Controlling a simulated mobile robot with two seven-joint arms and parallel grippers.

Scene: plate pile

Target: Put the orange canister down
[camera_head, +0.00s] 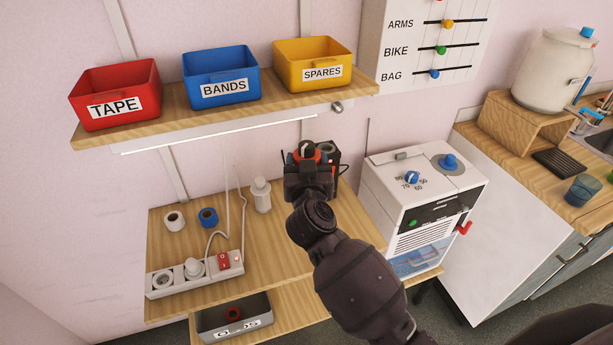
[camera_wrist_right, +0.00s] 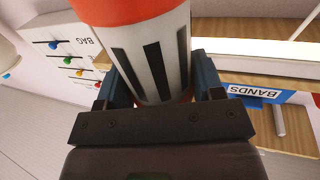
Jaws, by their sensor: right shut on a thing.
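The orange canister (camera_wrist_right: 158,50) fills the upper middle of the right wrist view. It has an orange top and a white side with dark vertical stripes. My right gripper (camera_wrist_right: 155,90) is shut on it, with one finger on each side. In the head view my right gripper (camera_head: 308,168) is over the back of the wooden table (camera_head: 285,250), and only a little of the canister's orange shows at it. The gripper and arm hide the rest of the canister, and I cannot tell whether its base touches anything. My left gripper is not in view.
A black device (camera_head: 329,157) stands close behind my right gripper. A white bottle (camera_head: 261,195), tape rolls (camera_head: 208,218) and a power strip (camera_head: 195,275) are to the left. A white machine (camera_head: 420,205) is to the right. The shelf (camera_head: 200,108) holds three bins above. The table's middle is clear.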

